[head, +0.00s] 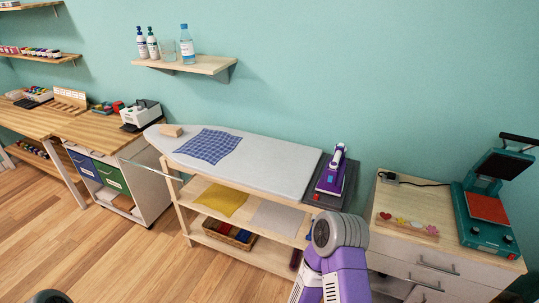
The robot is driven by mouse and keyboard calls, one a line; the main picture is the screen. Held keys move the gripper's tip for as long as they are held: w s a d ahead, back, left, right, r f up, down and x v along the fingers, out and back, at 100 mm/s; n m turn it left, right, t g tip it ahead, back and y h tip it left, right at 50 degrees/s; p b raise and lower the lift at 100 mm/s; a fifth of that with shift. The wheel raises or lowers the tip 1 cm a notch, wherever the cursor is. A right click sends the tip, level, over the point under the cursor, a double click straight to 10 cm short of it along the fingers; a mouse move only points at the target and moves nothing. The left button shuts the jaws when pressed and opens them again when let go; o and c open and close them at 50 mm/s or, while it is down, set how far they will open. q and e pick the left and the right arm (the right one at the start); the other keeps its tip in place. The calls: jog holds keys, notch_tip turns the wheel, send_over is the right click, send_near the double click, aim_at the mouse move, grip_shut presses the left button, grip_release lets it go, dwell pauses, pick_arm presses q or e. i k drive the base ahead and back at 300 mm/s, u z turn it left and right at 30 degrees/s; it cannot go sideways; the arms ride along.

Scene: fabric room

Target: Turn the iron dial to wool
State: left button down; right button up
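The purple and white iron (332,172) stands on a dark rest (348,193) at the right end of the ironing board (285,172). A small red spot shows on the front of the rest. The iron's dial and its markings are too small to make out. A purple and grey part of my arm rises from the bottom edge, in front of the shelving below the iron. Neither of my grippers shows in the head view.
Right of the iron, a drawer cabinet (405,253) carries a teal heat press (487,222). A wall shelf (190,65) holds bottles. The floor (125,262) at front left is clear.

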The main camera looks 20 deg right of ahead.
aim_at(334, 165)
jog(key=u, duration=0.2)
jog(key=i, duration=1.7)
jog(key=z, duration=0.85)
